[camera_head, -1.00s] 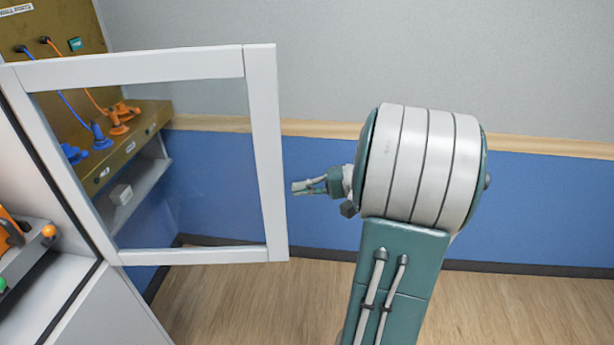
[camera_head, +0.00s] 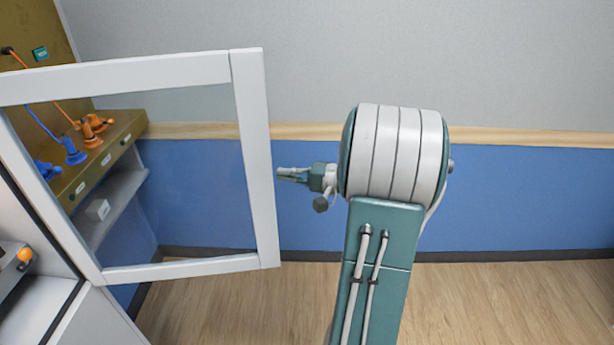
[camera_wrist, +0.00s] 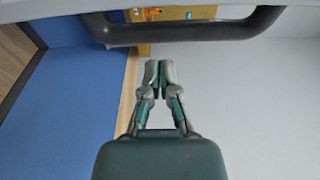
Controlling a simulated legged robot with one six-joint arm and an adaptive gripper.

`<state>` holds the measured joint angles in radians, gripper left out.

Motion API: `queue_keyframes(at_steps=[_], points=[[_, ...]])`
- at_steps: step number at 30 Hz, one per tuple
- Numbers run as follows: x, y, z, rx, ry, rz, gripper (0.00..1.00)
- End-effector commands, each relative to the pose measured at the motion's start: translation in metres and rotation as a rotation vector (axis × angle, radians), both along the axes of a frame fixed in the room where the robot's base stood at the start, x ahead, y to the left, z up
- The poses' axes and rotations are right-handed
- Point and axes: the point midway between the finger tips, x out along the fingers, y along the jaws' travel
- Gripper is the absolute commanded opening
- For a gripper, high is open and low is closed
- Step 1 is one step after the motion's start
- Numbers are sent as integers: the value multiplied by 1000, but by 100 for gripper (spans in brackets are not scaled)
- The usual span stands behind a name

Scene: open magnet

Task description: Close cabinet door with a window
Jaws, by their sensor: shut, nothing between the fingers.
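The cabinet door (camera_head: 256,160) has a white frame around a clear window (camera_head: 185,175) and stands swung open at the left of the head view. My gripper (camera_head: 280,174) is shut and empty, just to the right of the door's free edge. In the head view it looks very close to that edge; I cannot tell whether it touches. In the wrist view my gripper (camera_wrist: 159,66) points toward a dark handle bar (camera_wrist: 180,32) on a pale panel edge across the top, with its fingertips just below the bar.
A brown panel shelf (camera_head: 95,165) with blue and orange fittings shows through the window. A white cabinet body (camera_head: 85,318) is at lower left. A blue and grey wall (camera_head: 520,200) stands behind. The wooden floor (camera_head: 500,305) at right is clear.

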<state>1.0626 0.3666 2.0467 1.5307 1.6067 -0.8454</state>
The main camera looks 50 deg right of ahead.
Motion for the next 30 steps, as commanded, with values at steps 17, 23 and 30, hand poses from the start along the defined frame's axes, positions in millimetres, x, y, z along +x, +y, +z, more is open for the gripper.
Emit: queue_keyframes(at_steps=[17,23,30], points=[[-16,33,-1,1,1,0,0],[-16,33,-1,1,1,0,0],[-14,33,-1,-1,1,-8,0]])
